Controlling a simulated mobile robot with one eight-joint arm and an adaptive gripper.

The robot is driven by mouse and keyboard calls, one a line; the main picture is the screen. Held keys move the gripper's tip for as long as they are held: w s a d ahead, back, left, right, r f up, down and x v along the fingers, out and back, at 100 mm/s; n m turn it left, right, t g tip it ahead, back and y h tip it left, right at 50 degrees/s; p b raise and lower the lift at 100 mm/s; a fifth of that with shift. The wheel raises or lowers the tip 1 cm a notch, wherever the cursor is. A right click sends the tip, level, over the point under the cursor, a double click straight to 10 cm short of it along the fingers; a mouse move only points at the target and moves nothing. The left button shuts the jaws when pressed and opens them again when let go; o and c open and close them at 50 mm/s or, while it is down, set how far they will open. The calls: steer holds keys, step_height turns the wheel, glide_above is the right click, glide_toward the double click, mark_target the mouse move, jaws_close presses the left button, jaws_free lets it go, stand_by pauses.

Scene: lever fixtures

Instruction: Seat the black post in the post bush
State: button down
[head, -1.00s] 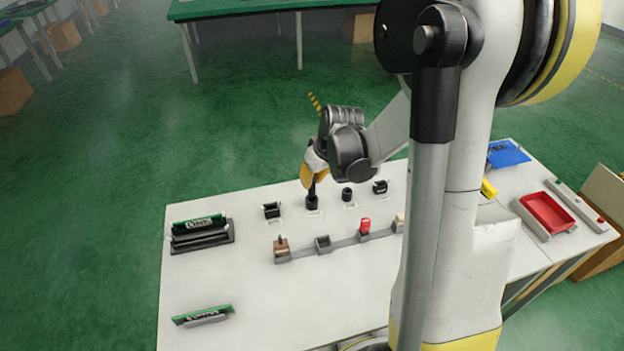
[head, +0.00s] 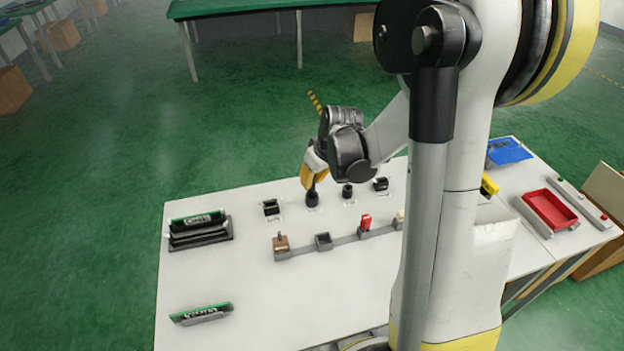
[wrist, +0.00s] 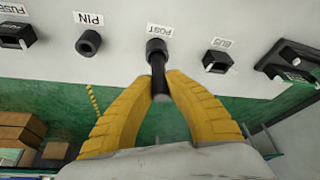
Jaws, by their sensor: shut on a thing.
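My gripper (wrist: 160,86) has its yellow fingers shut on the black post (wrist: 159,76). In the wrist view the post's far end meets the mouth of the post bush (wrist: 155,46), a black round collar beside a label reading POST. The post lines up with the bush and seems to enter it; how deep is hidden. In the head view my gripper (head: 312,180) is just above the post bush (head: 312,199), with only a short length of post showing between them.
The pin bush (wrist: 88,43) and a square black socket (wrist: 217,62) flank the post bush. A grey rail with several holders, one with a red piece (head: 365,222), runs nearer the front. A red tray (head: 550,210) is at the right.

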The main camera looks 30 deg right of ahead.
steer(key=shift+f+b, duration=1.1)
steer(key=shift+f, duration=0.25)
steer(key=c, duration=1.4)
jaws_free()
steer(key=shift+r, duration=0.1)
steer(key=v, duration=1.2)
